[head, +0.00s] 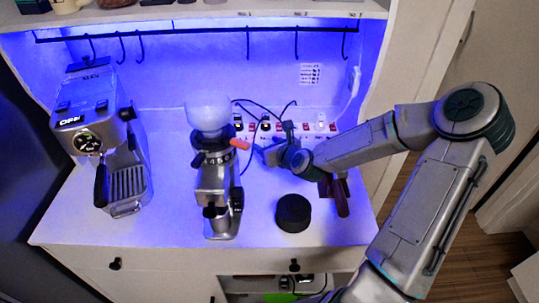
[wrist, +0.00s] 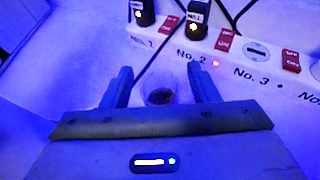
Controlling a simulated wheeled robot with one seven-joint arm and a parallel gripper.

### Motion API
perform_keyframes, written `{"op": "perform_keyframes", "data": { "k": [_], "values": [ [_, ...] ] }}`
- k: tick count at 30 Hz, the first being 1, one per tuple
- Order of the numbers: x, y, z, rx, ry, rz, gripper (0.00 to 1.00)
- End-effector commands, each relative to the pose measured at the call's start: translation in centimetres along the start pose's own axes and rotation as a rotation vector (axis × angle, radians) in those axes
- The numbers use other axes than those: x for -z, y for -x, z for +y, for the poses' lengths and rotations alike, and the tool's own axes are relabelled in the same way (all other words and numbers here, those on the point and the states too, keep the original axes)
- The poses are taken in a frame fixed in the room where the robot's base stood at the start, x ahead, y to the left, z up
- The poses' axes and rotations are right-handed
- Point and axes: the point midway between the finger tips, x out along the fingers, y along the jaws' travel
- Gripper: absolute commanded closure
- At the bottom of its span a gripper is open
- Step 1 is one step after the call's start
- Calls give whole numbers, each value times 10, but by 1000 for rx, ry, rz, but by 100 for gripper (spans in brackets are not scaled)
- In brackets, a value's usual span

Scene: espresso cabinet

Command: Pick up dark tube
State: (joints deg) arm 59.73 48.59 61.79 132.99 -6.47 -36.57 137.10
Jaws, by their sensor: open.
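In the wrist view, a small round thing with a dark middle (wrist: 160,97) lies between the two fingers of my gripper (wrist: 160,82). It looks like the end of a tube seen from above, and its full shape is hidden. The fingers are apart, one on each side of it, and I see no clear contact. In the head view, my gripper (head: 264,151) is at the back of the counter, right of the grinder, close to the power strip. The tube cannot be made out there.
A power strip (head: 320,122) with red switches, plugs and dark cables runs along the back. The coffee grinder (head: 212,185) and espresso machine (head: 100,135) stand left. A short black cylinder (head: 293,213) and a dark brown handle (head: 341,198) are in front of my arm. Hooks hang above.

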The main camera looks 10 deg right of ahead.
Motion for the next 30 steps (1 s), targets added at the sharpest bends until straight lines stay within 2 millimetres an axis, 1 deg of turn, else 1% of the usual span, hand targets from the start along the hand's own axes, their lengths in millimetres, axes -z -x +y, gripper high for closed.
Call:
{"op": "perform_keyframes", "data": {
  "k": [6,8,9,11,12,19,22,26,30],
  "values": [
    [0,0,0,0,0,0,45],
    [0,0,0,0,0,0,62],
    [0,0,0,0,1,0,73],
    [0,0,0,0,1,0,90],
    [0,0,0,0,1,0,94],
    [-1,0,0,0,1,-1,94],
    [-5,2,0,1,2,-2,94],
    [-22,9,-1,3,4,-4,94],
    [-49,20,-1,4,5,-4,94]
  ]
}}
